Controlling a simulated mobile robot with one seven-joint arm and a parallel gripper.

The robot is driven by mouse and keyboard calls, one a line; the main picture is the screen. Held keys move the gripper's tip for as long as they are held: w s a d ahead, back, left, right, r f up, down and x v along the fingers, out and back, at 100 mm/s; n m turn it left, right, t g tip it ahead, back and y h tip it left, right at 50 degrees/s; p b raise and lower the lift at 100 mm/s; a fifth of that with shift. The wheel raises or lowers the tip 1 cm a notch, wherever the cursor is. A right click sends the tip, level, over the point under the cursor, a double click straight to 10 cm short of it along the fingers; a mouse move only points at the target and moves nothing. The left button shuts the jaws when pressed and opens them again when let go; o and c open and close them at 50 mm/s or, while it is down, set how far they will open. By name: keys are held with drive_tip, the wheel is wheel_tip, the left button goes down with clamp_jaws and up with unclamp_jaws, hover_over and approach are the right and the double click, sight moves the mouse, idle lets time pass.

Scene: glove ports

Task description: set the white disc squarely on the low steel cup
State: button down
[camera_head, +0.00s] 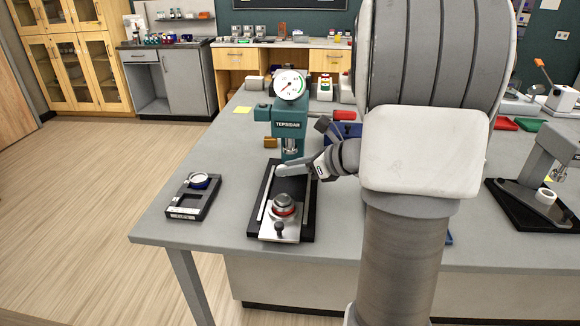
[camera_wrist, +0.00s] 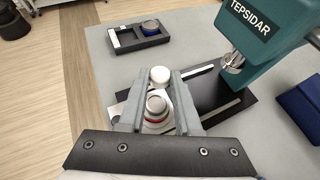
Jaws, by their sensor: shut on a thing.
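The white disc (camera_wrist: 160,75) is between the fingertips of my gripper (camera_wrist: 161,77) in the wrist view. My gripper also shows in the head view (camera_head: 290,170), shut on the disc and held above the black base of the press. The low steel cup (camera_head: 284,203), with a red ring round it, stands on a steel plate in front of the press. In the wrist view the cup (camera_wrist: 156,104) shows between the two fingers. The disc is apart from the cup. Its exact tilt and height are hard to tell.
A teal press (camera_head: 289,120) with a dial gauge stands just behind the cup. A dark knob (camera_head: 279,228) is on the plate's front. A black tray (camera_head: 183,213) with a blue pot (camera_head: 199,183) lies at the left. The bench between tray and press is clear.

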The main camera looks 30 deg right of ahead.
drive_tip(key=b, duration=0.5)
hover_over(291, 205)
drive_tip(key=shift+w+f, duration=0.1)
drive_tip(key=shift+f, duration=2.85)
drive_tip(key=shift+f+b, duration=0.8)
drive_tip(key=shift+f, duration=0.3)
drive_tip(key=c, duration=0.5)
unclamp_jaws()
drive_tip(key=shift+r, duration=0.1)
drive_tip(key=p+v, duration=0.3)
drive_tip(key=v, duration=1.4)
drive_tip(key=shift+s, duration=0.25)
drive_tip(key=shift+a, duration=0.1)
